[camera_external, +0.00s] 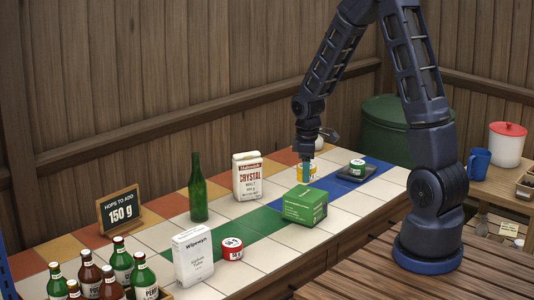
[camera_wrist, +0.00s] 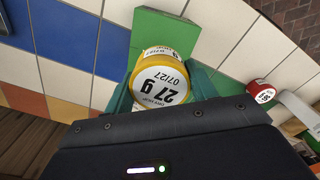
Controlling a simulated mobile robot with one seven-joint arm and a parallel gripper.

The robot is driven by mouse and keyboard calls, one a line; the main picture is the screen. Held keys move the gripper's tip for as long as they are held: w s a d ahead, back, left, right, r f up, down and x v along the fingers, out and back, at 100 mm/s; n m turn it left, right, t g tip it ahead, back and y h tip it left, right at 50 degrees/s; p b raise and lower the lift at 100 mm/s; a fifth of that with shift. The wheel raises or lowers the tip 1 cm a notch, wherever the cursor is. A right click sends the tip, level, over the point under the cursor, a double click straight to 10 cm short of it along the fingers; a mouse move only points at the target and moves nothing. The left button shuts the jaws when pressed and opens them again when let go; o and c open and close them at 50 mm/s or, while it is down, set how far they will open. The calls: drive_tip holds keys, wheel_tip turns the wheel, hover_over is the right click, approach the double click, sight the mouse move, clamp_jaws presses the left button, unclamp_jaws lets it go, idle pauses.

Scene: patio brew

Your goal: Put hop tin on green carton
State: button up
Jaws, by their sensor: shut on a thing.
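My gripper (camera_external: 306,172) is shut on a yellow tin with a white lid reading "27 g" (camera_wrist: 160,75). The tin's yellow side also shows in the external view (camera_external: 313,172), partly hidden by the fingers. The green carton (camera_external: 305,205) stands on the tiled counter just in front of and below the tin in the external view. In the wrist view the green carton (camera_wrist: 166,28) shows beyond the tin, partly hidden by it. I cannot tell whether tin and carton touch.
A green-labelled tin (camera_external: 357,167) sits on a dark scale (camera_external: 350,177) to the right. A red tin (camera_external: 232,249), white packet (camera_external: 193,256), malt bag (camera_external: 247,176), green bottle (camera_external: 198,190) and bottle crate (camera_external: 165,294) stand left. A sign (camera_external: 121,209) reads 150 g.

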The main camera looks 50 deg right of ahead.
sight(306, 193)
drive_tip(key=shift+f, duration=2.3)
drive_tip(key=shift+f, duration=0.1)
drive_tip(key=o, duration=1)
